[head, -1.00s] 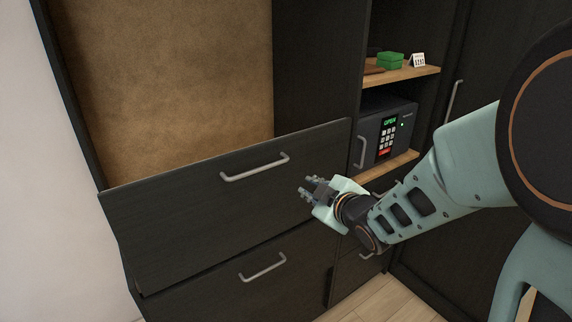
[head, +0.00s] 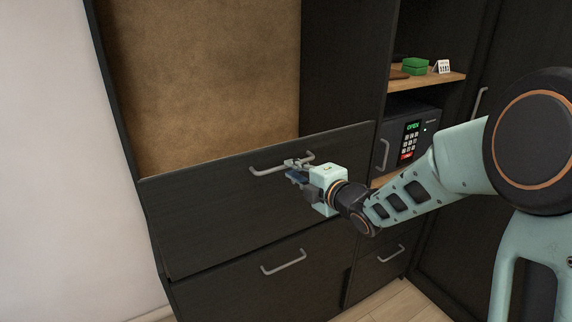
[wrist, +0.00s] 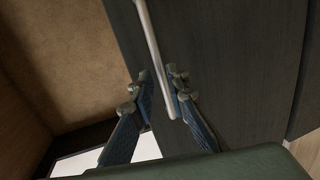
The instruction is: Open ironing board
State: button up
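A dark upper front panel (head: 230,215) with a grey bar handle (head: 268,171) stands below a brown textured panel (head: 205,75). No ironing board shows that I can identify; I cannot tell whether it is behind this front. My gripper (head: 296,166) is at the right part of the upper handle. In the wrist view, the handle (wrist: 152,40) runs between the two spread fingers of the gripper (wrist: 160,82). The fingers are apart around the bar, and I cannot tell whether either touches it.
A lower front with its own handle (head: 283,263) is below. A pale wall (head: 60,150) bounds the left.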

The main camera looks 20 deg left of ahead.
jog(key=shift+p+x, duration=0.35)
jog(key=shift+x, duration=1.85)
jog(key=shift+c, duration=0.4)
grip_shut()
jog(key=shift+d+f+b, duration=0.1)
jog(key=shift+f+b, duration=0.05)
jog(key=shift+b, duration=0.15)
